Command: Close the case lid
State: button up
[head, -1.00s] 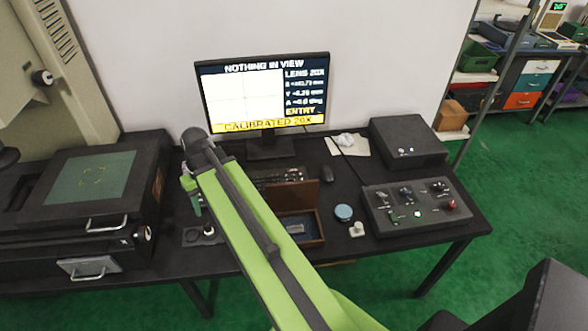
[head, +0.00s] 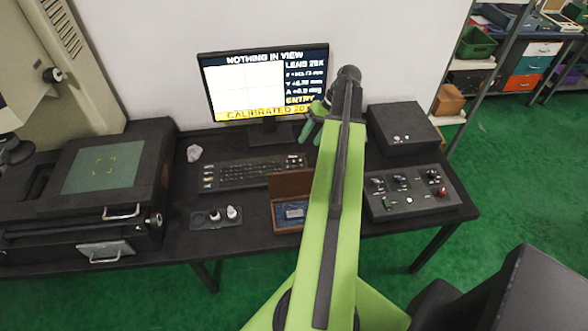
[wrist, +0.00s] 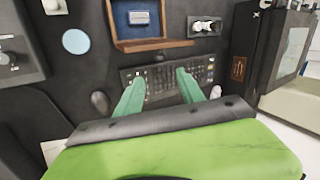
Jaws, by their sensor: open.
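The case (head: 289,216) is a small brown wooden box with a blue lining and a pale metal piece inside. It stands on the dark table in the head view, its lid (head: 291,184) raised at the back. In the wrist view the open case (wrist: 137,30) shows at the top centre, with the lid (wrist: 155,45) nearer the keyboard. My gripper (head: 312,122) is in front of the monitor, above the back of the table and beyond the case. Its two green fingers (wrist: 157,90) are apart and empty over the keyboard in the wrist view. My arm covers the table right of the case.
A keyboard (head: 248,173) lies behind the case. A dark tray (head: 215,217) with small pieces is left of it. A control panel (head: 410,194) stands to the right, the monitor (head: 264,85) at the back. A blue disc (wrist: 76,41) lies near the case.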

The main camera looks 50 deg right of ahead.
jog(key=b, duration=1.1)
send_near(292, 181)
jog(key=w+f, duration=0.4)
jog(key=f, duration=0.1)
jog(key=shift+w+a, duration=0.2)
jog(key=shift+w, duration=0.15)
grip_shut()
